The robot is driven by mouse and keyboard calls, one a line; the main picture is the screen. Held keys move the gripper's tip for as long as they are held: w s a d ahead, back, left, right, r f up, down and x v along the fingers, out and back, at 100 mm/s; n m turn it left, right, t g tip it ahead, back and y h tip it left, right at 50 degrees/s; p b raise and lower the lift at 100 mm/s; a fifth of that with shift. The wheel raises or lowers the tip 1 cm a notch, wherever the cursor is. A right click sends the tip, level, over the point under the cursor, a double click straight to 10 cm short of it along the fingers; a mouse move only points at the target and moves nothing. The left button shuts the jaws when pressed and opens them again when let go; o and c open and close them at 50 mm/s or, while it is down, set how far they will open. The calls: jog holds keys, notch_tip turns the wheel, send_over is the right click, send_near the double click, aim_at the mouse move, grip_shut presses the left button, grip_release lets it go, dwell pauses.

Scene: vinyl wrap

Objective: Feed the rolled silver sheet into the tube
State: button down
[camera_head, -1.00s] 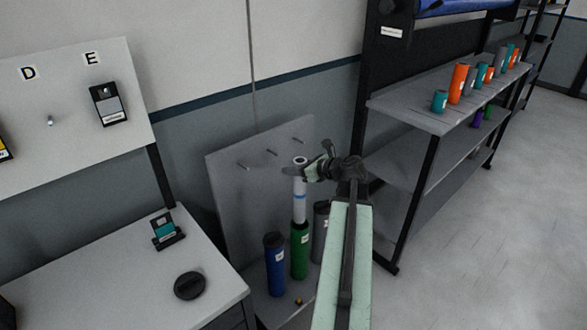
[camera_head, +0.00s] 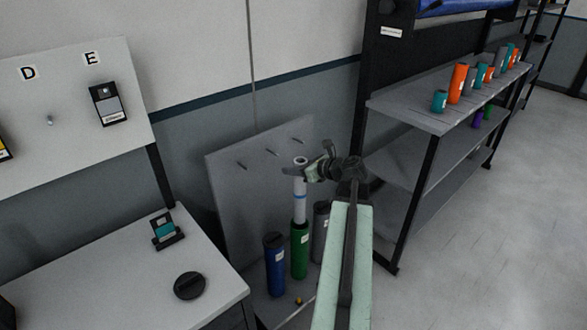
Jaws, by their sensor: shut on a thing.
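The green tube stands upright on a low grey stand, between a blue tube (camera_head: 274,265) and a dark grey tube (camera_head: 321,219) partly hidden by my arm.
A grey pegboard (camera_head: 236,190) with several pegs stands behind the tubes. A small orange item (camera_head: 298,300) lies in front of the tubes. A grey table (camera_head: 130,280) with a black round lid (camera_head: 190,285) is at left. Shelves (camera_head: 435,110) with colored cylinders stand at right.

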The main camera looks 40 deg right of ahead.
jog(key=shift+f+b, duration=5.05)
jog(key=c, duration=0.7)
grip_release()
jog(key=p+v, duration=0.3)
jog(key=v, duration=0.4)
jog(key=shift+s+r, duration=0.2)
jog(key=shift+s, duration=0.2)
